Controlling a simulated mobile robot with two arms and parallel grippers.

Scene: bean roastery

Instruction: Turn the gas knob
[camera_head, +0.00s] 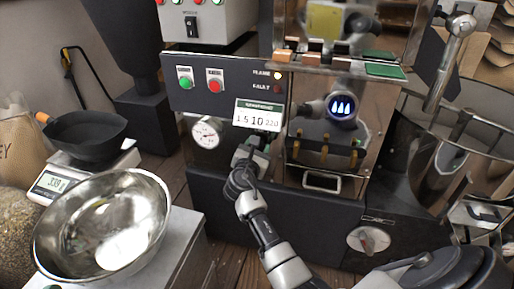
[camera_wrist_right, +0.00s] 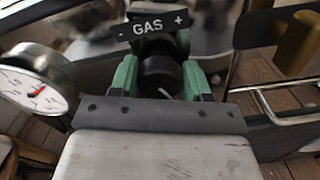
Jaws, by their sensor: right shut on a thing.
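The gas knob (camera_wrist_right: 160,75) is black and sits below a dark plate marked "- GAS +" (camera_wrist_right: 150,27) in the right wrist view. The green fingers of my right gripper (camera_wrist_right: 160,88) are shut on the knob, one on each side. A small pale pointer mark shows at the knob's lower edge. In the head view my right gripper (camera_head: 254,151) is at the roaster's front, below a white number card (camera_head: 258,115); the knob is hidden there behind the gripper. My left gripper is not in view.
A round gauge (camera_head: 207,132) is left of the gripper; it also shows in the wrist view (camera_wrist_right: 36,90). A steel bowl (camera_head: 102,226) stands at the left.

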